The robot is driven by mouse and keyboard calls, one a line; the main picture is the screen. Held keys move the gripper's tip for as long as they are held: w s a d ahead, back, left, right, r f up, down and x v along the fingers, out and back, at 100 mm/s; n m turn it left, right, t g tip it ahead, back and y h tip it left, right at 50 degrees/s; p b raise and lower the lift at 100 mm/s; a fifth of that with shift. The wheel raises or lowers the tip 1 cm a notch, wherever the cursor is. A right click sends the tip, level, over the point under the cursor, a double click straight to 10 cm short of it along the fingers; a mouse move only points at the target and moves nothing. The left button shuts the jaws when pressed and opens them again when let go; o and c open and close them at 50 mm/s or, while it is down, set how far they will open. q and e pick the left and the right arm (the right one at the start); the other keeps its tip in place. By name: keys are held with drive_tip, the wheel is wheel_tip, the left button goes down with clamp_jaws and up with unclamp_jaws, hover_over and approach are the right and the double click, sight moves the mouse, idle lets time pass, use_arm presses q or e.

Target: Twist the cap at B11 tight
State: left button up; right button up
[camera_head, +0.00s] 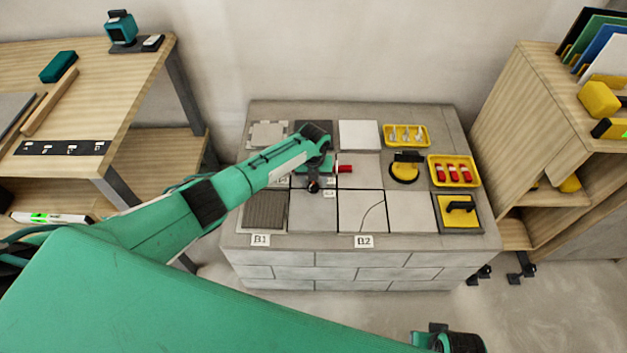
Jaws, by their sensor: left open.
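A red cap (345,169) shows at a tile joint in the middle of the block's top. My left gripper (316,182) is over the tiles just left of this cap, pointing down, and is open. I cannot tell whether a finger touches anything, and the gripper and wrist hide part of the tiles beneath. Small labels (329,194) sit by the joints near the gripper, too small to read, so I cannot tell which spot is B11. Larger labels B1 (260,240) and B2 (363,241) are on the front edge.
A wooden bench (140,70) is left, a shelf (516,110) right.

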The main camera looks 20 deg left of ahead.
use_arm(q)
drive_tip(key=shift+r, duration=0.2)
wheel_tip(320, 180, up, 13)
drive_tip(key=p, duration=0.2)
drive_tip(key=shift+r, duration=0.2)
use_arm(e)
drive_tip(key=shift+g, duration=0.3)
drive_tip(key=f, duration=0.4)
drive_tip(key=shift+s, duration=0.35)
